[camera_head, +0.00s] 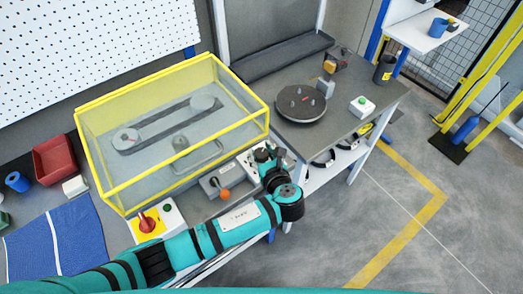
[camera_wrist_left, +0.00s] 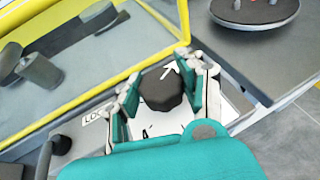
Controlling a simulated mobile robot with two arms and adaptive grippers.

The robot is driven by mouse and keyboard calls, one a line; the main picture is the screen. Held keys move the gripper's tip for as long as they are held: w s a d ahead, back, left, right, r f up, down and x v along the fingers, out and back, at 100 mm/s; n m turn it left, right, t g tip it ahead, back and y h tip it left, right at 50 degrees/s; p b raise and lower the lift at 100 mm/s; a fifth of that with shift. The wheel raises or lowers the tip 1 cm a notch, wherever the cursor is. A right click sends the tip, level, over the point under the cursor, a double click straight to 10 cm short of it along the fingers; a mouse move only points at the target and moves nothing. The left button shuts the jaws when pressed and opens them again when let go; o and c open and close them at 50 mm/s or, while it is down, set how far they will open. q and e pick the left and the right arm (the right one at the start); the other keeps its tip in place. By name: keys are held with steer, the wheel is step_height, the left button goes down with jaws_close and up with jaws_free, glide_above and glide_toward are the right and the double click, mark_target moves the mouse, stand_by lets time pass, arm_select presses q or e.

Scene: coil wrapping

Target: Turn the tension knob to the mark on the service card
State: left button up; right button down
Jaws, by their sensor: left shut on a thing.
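The tension knob (camera_wrist_left: 162,89) is a dark, faceted knob on a white panel (camera_wrist_left: 151,129) with black lettering, partly covered; "LO" and an "A" show. My left gripper (camera_wrist_left: 164,84) has its teal-padded fingers on either side of the knob and is shut on it. In the head view my left gripper (camera_head: 262,158) is over the white panel (camera_head: 246,165) at the bench's front edge, right of the orange-knobbed lever (camera_head: 225,194); it hides the knob there. I cannot make out a service card. My right gripper is not in view.
A yellow-framed clear guard (camera_head: 172,192) over a belt and pulleys stands close behind. A red-knobbed switch (camera_head: 148,221) is at the front left. The floor at right is open.

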arm_select(q)
steer(key=shift+n+y, duration=0.3)
steer(key=o, duration=1.2)
steer(key=shift+c, duration=0.2)
steer(key=v, duration=1.2)
